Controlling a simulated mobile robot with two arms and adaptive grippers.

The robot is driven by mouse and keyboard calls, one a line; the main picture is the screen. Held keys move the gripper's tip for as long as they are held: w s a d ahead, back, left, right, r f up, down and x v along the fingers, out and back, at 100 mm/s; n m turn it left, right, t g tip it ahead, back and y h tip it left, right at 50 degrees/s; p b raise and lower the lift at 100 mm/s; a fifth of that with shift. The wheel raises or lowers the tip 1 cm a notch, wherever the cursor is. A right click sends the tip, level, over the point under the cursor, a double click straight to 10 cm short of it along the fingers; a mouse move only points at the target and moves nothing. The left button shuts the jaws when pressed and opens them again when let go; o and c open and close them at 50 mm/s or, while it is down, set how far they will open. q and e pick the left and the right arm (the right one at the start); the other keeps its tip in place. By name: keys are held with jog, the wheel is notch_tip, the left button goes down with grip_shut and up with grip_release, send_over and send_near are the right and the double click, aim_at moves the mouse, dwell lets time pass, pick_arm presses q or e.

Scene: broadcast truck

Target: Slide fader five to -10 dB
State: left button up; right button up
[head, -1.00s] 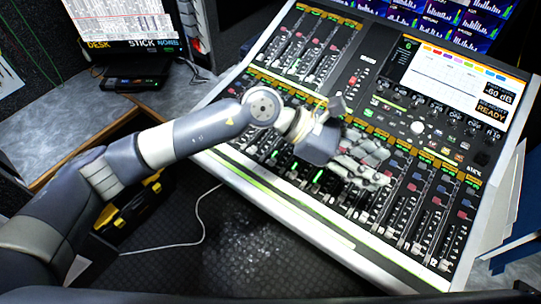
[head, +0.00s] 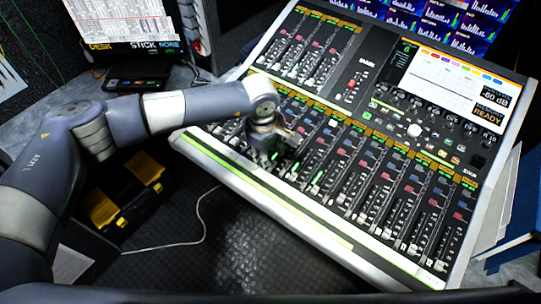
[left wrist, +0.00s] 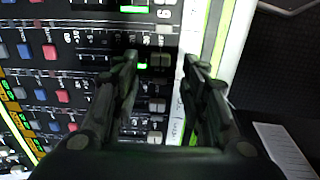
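The mixing console (head: 300,215) has a long lower bank of faders, also seen in the left wrist view. My left gripper (head: 268,158) is over the left part of this bank and hides some strips. In the left wrist view the two fingers of my left gripper (left wrist: 160,68) are apart, pointing down at the console. A pale fader cap (left wrist: 160,61) shows between the fingertips, with a lit green mark beside it; I cannot tell whether they touch it. I cannot read which strip is number five. The console screen (head: 450,80) shows -60 dB and READY. My right gripper is out of view.
An upper fader bank (head: 312,50) lies beyond the lower one. Blue and red buttons (left wrist: 62,96) line the strips. A black and yellow case (head: 130,200) and a thin white cable (head: 200,225) are on the dark floor. Blue binders (head: 515,215) stand at the right.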

aim_at(273, 164)
pick_arm(q)
notch_tip(273, 164, down, 2)
jog(key=shift+d+f, duration=0.1)
jog(key=shift+w+f, duration=0.15)
jog(key=shift+f, duration=0.2)
